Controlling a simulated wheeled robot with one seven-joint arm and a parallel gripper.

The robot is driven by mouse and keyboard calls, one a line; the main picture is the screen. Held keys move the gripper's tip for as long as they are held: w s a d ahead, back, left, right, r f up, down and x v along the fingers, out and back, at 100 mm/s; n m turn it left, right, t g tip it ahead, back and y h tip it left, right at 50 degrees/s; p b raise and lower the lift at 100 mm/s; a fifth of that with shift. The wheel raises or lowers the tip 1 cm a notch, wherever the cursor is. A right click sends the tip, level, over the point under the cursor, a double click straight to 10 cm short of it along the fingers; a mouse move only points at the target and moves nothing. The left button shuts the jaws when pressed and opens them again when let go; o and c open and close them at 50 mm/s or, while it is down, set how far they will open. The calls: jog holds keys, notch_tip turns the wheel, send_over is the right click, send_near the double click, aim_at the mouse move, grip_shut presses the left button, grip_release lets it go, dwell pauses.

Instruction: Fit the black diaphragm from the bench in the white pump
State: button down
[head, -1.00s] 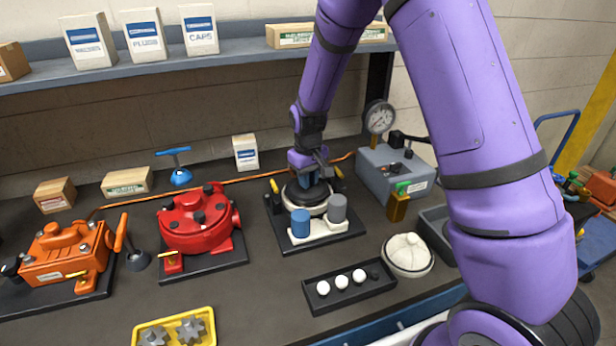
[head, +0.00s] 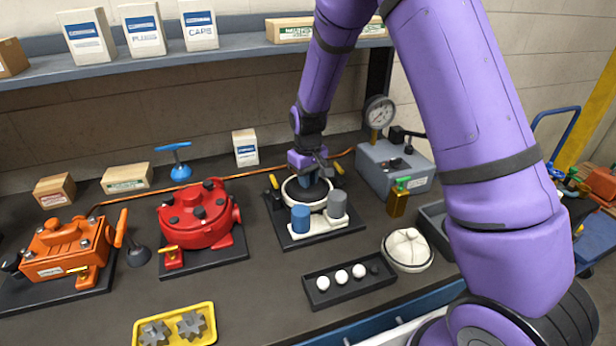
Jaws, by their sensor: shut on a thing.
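The white pump (head: 322,227) stands on a black base plate at the middle of the bench, with its round housing open at the top. A blue cylinder and a grey cylinder stand at its front. My gripper (head: 309,178) is over the housing, pointing down, shut on the black diaphragm (head: 307,192). The diaphragm shows as a dark disc within the white ring of the housing. My fingers partly hide it, and I cannot tell whether it is fully seated. A white domed cover (head: 408,250) lies on the bench to the right of the pump.
A red pump (head: 197,217) and an orange pump (head: 62,252) stand to the left. A grey gauge box (head: 394,170) is close at right. A black tray (head: 349,284) with several balls lies in front, and a yellow gear tray (head: 175,326) front left.

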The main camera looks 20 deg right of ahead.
jog(key=shift+f, duration=0.35)
jog(key=c, duration=1)
grip_release()
jog(key=shift+r, duration=3.05)
notch_tip(320, 180, up, 11)
